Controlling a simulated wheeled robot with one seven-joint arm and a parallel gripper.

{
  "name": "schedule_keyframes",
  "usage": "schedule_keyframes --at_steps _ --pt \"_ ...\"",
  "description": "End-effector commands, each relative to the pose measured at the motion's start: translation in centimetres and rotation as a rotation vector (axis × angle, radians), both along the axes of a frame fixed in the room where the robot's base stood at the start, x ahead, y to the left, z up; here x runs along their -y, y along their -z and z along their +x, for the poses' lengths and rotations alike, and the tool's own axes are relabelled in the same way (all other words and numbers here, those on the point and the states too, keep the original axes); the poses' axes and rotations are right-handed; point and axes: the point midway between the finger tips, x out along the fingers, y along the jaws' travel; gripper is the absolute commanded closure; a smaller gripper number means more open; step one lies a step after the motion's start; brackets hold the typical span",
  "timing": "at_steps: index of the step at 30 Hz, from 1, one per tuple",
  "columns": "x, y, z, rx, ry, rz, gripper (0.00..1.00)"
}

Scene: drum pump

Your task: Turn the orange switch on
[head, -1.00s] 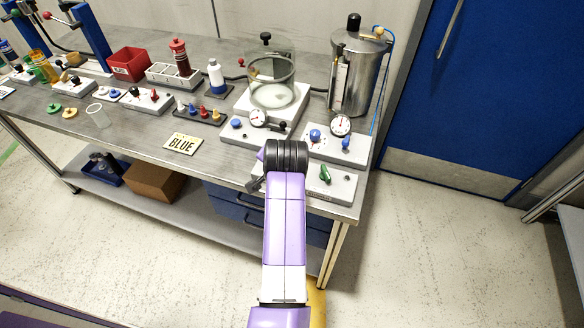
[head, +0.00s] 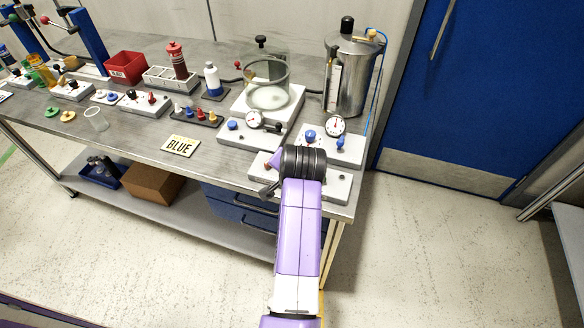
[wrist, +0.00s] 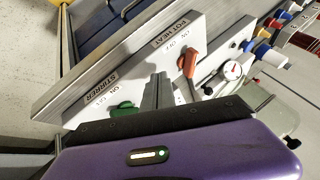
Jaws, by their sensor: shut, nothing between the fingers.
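The orange switch (wrist: 190,62) shows in the wrist view on a pale panel (wrist: 140,70), beside the label POT HEAT. A green switch (wrist: 122,108) sits on the same panel by the label STIRRER. My gripper (wrist: 158,88) is shut and empty; its grey fingers point at the panel between the two switches, closer to the orange one. I cannot tell whether a fingertip touches the orange switch.
Behind the panel stand dial gauges (head: 334,125), blue knobs (head: 309,135), a glass vessel (head: 267,92) and a metal pot (head: 354,80). The floor before the table is free.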

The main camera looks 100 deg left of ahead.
Motion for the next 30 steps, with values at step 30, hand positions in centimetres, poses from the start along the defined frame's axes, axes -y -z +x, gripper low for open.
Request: schedule_keyframes --at_steps 30 --pt "5.1 -7.3 1.8 0.0 -0.003 0.002 1.0"
